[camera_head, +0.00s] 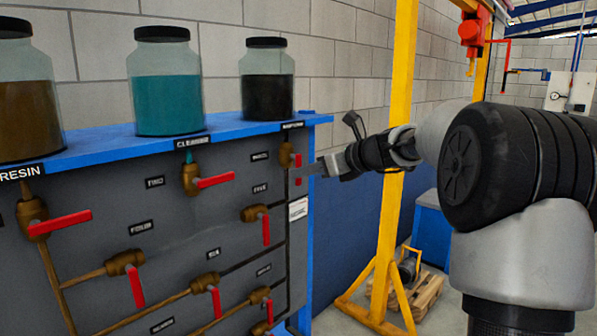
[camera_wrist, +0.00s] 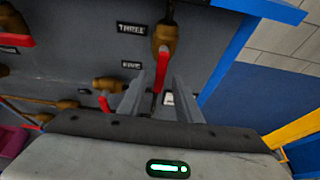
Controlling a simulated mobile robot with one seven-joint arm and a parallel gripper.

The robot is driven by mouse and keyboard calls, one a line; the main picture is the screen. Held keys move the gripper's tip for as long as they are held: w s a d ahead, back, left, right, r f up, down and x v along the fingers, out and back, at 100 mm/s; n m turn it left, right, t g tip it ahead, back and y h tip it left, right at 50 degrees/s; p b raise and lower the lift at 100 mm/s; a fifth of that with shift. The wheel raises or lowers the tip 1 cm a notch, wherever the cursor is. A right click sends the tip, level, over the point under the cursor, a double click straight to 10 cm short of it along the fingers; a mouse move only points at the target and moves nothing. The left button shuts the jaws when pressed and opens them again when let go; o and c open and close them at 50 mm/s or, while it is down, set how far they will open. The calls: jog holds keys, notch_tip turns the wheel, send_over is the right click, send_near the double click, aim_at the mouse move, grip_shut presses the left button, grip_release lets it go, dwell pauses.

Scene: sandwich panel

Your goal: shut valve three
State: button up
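Valve three is a brass valve (camera_wrist: 165,38) with a red handle (camera_wrist: 162,68), beside the label THREE (camera_wrist: 130,28). In the head view its brass body (camera_head: 286,154) is at the panel's upper right. The handle points down, partly hidden there behind a finger. My gripper (camera_wrist: 160,88) is open, its two grey fingers on either side of the handle's lower part in the wrist view. Whether either finger touches the handle I cannot tell. In the head view my gripper (camera_head: 309,169) reaches the panel from the right.
Valve five (camera_head: 255,213) is below, its handle down. Valve two (camera_head: 191,179) is to the left, its handle pointing right. Jars stand on the blue shelf (camera_head: 222,129) above. A yellow post (camera_head: 394,130) stands behind my arm.

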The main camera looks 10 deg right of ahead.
aim_at(299, 185)
jog(key=shift+x, duration=1.8)
grip_shut()
